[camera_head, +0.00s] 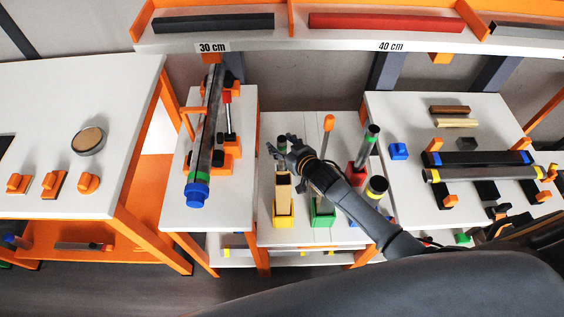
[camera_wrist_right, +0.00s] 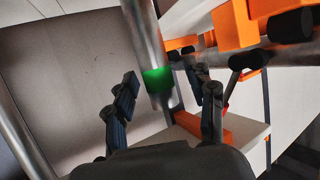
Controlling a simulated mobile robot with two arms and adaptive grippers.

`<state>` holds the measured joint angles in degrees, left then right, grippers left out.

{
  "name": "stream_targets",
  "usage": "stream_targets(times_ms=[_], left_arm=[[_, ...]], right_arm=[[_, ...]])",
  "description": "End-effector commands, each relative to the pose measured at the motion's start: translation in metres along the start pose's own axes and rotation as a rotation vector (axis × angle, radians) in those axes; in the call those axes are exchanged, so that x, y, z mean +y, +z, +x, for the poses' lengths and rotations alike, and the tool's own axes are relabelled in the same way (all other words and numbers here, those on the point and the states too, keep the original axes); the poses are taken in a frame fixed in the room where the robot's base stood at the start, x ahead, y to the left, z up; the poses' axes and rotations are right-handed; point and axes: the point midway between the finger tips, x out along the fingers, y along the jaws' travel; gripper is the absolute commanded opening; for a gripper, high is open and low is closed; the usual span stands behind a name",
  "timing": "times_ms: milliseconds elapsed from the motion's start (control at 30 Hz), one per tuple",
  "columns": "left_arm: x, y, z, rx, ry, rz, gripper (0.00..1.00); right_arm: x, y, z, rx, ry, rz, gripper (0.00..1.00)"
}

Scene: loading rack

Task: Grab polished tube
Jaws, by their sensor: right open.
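A shiny metal tube with a green band (camera_wrist_right: 158,78) comes down from the top of the right wrist view. It appears between the open fingers of my right gripper (camera_wrist_right: 165,98), with gaps on both sides. In the head view, my right gripper (camera_head: 283,150) is above the yellow holder (camera_head: 284,217), with a bit of green between its fingers. The gripper and arm hide much of what is there. Other metal tubes are a blue-ended one (camera_head: 197,192) on the left stand, a green-banded one (camera_head: 367,146) leaning in a red holder, and a yellow-ended one (camera_head: 470,173) lying on the right table.
A green holder (camera_head: 322,213) and an upright orange-handled tool (camera_head: 327,130) stand close to my right gripper. A shelf (camera_head: 340,40) with dark and red bars runs along the back. The left table (camera_head: 60,110) has free room.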

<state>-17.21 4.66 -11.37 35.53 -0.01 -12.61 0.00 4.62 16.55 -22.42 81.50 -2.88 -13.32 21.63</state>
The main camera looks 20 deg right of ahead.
Motion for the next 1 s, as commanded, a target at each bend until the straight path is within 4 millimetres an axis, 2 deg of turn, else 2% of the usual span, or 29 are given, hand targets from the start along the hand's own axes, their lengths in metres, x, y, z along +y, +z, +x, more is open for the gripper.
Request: stream_targets(times_ms=[33, 267, 300, 767, 1000], left_arm=[[0.000, 0.001, 0.000, -0.002, 0.000, 0.000, 0.40], [0.000, 0.002, 0.000, -0.003, 0.000, 0.000, 0.40], [0.000, 0.002, 0.000, -0.003, 0.000, 0.000, 0.40], [0.001, 0.001, 0.000, -0.002, 0.001, 0.001, 0.40], [0.001, 0.000, -0.001, -0.001, 0.001, 0.002, 0.40]], right_arm=[[0.000, 0.000, 0.000, 0.000, 0.000, 0.000, 0.49], [0.000, 0.000, 0.000, 0.000, 0.000, 0.000, 0.02], [0.000, 0.000, 0.000, 0.000, 0.000, 0.000, 0.00], [0.000, -0.004, -0.001, 0.004, 0.000, -0.001, 0.00], [0.001, -0.028, -0.011, 0.006, 0.000, -0.003, 0.00]])
